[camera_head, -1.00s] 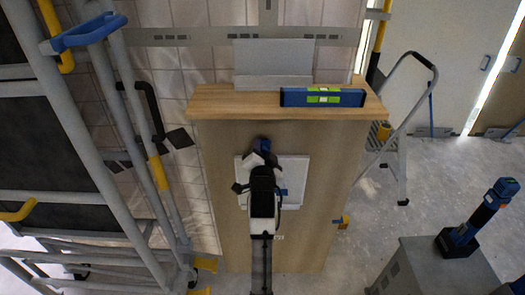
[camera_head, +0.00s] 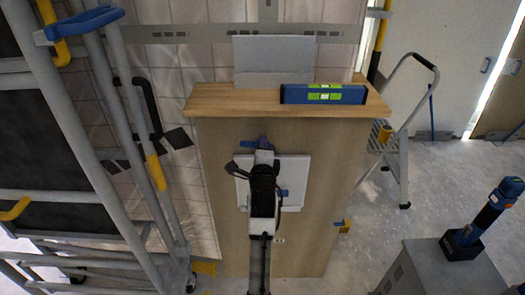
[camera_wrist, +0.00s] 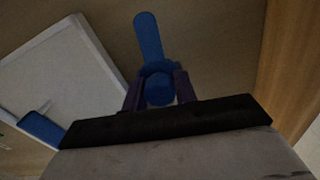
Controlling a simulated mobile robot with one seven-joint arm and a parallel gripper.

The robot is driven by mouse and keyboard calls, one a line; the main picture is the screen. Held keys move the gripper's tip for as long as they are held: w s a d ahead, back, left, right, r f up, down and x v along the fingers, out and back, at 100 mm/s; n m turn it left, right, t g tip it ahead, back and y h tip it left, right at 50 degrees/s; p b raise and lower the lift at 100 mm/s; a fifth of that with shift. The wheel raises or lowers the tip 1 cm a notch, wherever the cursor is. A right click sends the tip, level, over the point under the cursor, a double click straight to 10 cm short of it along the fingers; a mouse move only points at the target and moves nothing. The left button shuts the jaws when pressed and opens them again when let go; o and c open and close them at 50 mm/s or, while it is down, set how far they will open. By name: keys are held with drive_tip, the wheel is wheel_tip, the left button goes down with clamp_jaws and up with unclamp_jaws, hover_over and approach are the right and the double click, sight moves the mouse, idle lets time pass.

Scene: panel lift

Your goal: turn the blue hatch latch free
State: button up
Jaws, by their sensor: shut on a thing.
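The blue hatch latch (camera_wrist: 149,36) shows in the wrist view as a rounded bar running up from a round blue hub. My gripper (camera_wrist: 158,80) has its two purple fingers on either side of the hub, shut on it. In the head view the latch (camera_head: 247,143) sticks out to the left, roughly level, above the white hatch panel (camera_head: 299,172). There my gripper (camera_head: 263,143) sits at the panel's top edge and hides part of the latch. The panel also shows in the wrist view (camera_wrist: 65,75), with a blue handle (camera_wrist: 42,128) on it.
The hatch sits in the front of a tall wooden cabinet (camera_head: 220,225). A blue level (camera_head: 324,95) lies on its top. Grey scaffold rails (camera_head: 60,110) stand at left. A stepladder (camera_head: 400,130) and a grey box (camera_head: 425,265) with a blue tool stand at right.

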drive_tip(key=shift+m+b, duration=0.65)
drive_tip(key=shift+m, duration=1.65)
drive_tip(key=o, duration=1)
drive_tip(key=shift+c, duration=0.2)
drive_tip(key=s+b, duration=0.3)
drive_tip(key=s, duration=1)
drive_tip(key=shift+s, duration=0.4)
